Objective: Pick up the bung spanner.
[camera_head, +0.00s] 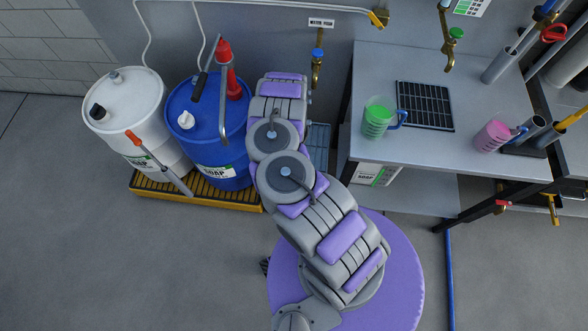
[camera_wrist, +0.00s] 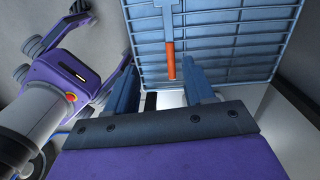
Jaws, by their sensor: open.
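In the wrist view a tool with an orange handle (camera_wrist: 170,60) and a grey-blue shaft lies against a blue wire grid (camera_wrist: 225,45). It looks like the bung spanner, but its upper end is cut off by the picture edge. My gripper (camera_wrist: 161,88) is open and empty. The handle's near end shows between and just beyond the two fingertips, slightly right of the middle. I cannot tell the exact gap. In the head view my arm hides the gripper and this tool.
A blue drum (camera_head: 185,140) with a red pump and a white drum (camera_head: 125,95) stand on a yellow pallet (camera_head: 140,188) to the left. Another orange-ended tool (camera_head: 160,162) leans there. A grey table (camera_head: 470,80) with green and pink jugs stands right. The front floor is clear.

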